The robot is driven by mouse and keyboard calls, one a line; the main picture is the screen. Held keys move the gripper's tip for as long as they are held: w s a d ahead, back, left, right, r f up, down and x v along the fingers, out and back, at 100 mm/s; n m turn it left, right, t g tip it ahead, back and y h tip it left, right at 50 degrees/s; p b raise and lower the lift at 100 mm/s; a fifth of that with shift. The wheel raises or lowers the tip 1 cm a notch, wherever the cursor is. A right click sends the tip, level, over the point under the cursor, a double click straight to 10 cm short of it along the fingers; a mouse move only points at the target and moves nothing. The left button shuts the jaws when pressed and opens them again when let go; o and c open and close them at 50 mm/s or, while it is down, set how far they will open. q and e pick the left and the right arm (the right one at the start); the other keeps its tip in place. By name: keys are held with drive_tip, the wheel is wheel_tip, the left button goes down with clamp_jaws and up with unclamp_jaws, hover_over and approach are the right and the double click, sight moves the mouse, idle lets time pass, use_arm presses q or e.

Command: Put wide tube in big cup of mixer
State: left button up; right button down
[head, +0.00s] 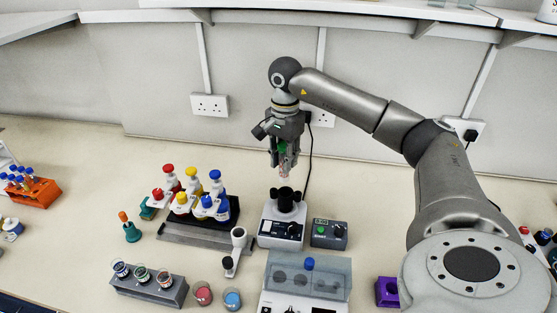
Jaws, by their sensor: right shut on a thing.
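My right gripper (283,158) points down above the mixer and is shut on the wide tube (284,170). The tube hangs roughly upright between the fingers. Its lower part looks clear and pinkish, and a bit of green shows higher up between the fingers. The mixer (282,229) is a white unit with a dark front panel. Its black cup (286,199) sits on top, just below the tube in the picture, with a small gap between them. The inside of the cup is hard to see. My left gripper is not in view.
A grey control box (328,234) stands right of the mixer. A clear-lidded device (308,277) is in front. A white pipette-like stand (237,245) and a black rack (228,222) of coloured bottles are left. A grey tube block (148,287) and an orange rack (42,193) lie farther left.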

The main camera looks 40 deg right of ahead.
sight(286, 181)
drive_tip(key=shift+s+d+f+b, duration=0.25)
drive_tip(key=shift+s+f+b, duration=0.1)
drive_tip(key=shift+s, duration=0.05)
drive_tip(key=shift+f, duration=0.25)
drive_tip(key=shift+w+f+b, duration=0.1)
drive_tip(key=shift+f+b, duration=0.6)
wheel_tip(286, 181, down, 2)
drive_tip(key=shift+b, duration=0.8)
drive_tip(key=shift+f, duration=0.3)
drive_tip(key=shift+f+b, duration=0.65)
use_arm(q)
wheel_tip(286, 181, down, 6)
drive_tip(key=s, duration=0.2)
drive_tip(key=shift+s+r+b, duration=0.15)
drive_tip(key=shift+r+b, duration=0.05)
drive_tip(key=shift+b, duration=0.1)
use_arm(e)
drive_tip(key=shift+f, duration=0.5)
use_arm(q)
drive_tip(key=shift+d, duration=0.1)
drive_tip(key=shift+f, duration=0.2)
use_arm(e)
drive_tip(key=shift+f, duration=0.25)
